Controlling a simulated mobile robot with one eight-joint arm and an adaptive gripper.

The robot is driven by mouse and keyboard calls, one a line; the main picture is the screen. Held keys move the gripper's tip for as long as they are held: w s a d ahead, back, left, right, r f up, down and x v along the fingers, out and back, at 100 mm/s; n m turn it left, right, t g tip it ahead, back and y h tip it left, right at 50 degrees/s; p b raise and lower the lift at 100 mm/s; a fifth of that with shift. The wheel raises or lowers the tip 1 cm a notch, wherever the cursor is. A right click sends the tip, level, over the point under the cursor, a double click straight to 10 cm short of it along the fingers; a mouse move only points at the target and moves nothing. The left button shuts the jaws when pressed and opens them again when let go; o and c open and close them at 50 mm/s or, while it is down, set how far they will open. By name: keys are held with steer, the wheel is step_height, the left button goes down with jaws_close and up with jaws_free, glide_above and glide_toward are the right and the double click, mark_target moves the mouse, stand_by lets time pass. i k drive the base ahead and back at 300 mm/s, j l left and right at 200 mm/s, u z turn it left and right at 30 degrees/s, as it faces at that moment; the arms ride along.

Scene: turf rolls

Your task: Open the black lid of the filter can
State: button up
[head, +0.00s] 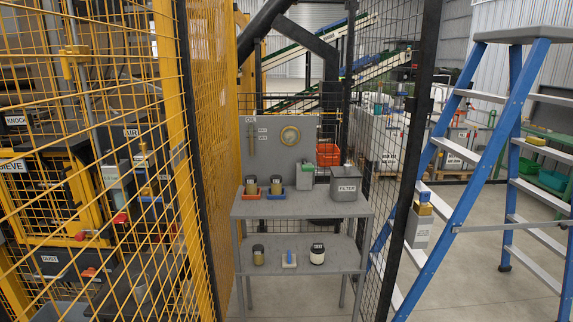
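The filter can (345,195) is a grey bin with a white FILTER label on its front. It stands upright at the right end of the upper shelf of a grey metal bench. Its dark lid (346,171) appears to lie flat over the top, so the can looks shut. The lid is small in this view, and its hinge or handle cannot be made out clearly. My gripper is not in view.
On the bench (300,209), a green-and-white container (305,177) and jars in red (251,192) and blue (276,192) trays stand left of the can. Yellow mesh fencing (212,120) is left, a dark post (412,150) and blue stepladder (480,150) right. Floor shows in front.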

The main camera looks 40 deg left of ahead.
mark_target(345, 168)
steer(key=i+j+u, duration=0.3)
steer(key=i, duration=0.2)
steer(key=i+j+u, duration=0.3)
steer(key=i, duration=0.2)
steer(key=i+u, duration=0.35)
steer(key=i, duration=0.15)
